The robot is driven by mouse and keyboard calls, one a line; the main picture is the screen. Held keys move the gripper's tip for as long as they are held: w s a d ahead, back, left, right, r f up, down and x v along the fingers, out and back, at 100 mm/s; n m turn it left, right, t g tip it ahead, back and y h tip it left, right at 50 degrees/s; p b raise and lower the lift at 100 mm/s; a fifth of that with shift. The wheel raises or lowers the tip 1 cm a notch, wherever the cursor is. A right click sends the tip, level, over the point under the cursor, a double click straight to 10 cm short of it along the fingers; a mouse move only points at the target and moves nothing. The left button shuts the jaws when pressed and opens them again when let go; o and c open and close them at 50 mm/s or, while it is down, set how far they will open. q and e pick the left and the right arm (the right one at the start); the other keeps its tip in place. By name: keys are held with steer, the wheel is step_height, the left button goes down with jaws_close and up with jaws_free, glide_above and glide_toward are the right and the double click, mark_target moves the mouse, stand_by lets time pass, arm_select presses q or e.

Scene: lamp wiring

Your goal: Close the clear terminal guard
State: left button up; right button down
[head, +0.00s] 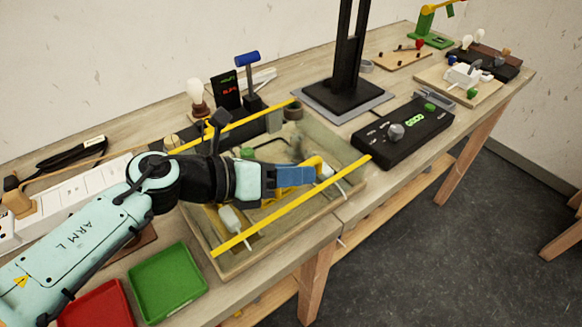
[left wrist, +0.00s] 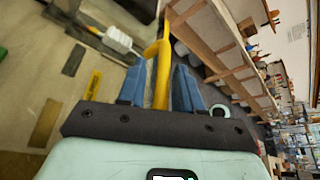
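The clear terminal guard (head: 282,212) shows as a see-through panel with yellow strips along its near and far edges, over a shallow wooden tray (head: 200,255). How far it is tilted is hard to tell. My left gripper (head: 312,172) is over the tray's right part, its blue fingers at a yellow handle piece (head: 323,166). In the left wrist view the fingers (left wrist: 160,88) stand close on both sides of a yellow bar (left wrist: 163,65), seemingly shut on it. My left arm hides part of the tray and panel. My right gripper is not in view.
A black control box (head: 403,132) stands right of the tray, with a black post (head: 345,60) behind. A green tray (head: 168,282) and a red tray (head: 98,305) sit at the front left. A white power strip (head: 85,190) and a bulb (head: 194,90) are at the left.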

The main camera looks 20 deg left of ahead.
arm_select(q)
steer(key=shift+a+r, duration=0.15)
steer(key=p+v, duration=0.1)
steer(key=v, duration=0.3)
steer(key=shift+r, duration=0.15)
step_height(320, 180, up, 3)
steer(key=p, duration=0.2)
glide_above(226, 210)
steer(key=shift+f, duration=0.2)
steer(key=shift+s+a+r, duration=0.15)
steer(key=shift+s+a, duration=0.2)
steer(key=shift+s, duration=0.05)
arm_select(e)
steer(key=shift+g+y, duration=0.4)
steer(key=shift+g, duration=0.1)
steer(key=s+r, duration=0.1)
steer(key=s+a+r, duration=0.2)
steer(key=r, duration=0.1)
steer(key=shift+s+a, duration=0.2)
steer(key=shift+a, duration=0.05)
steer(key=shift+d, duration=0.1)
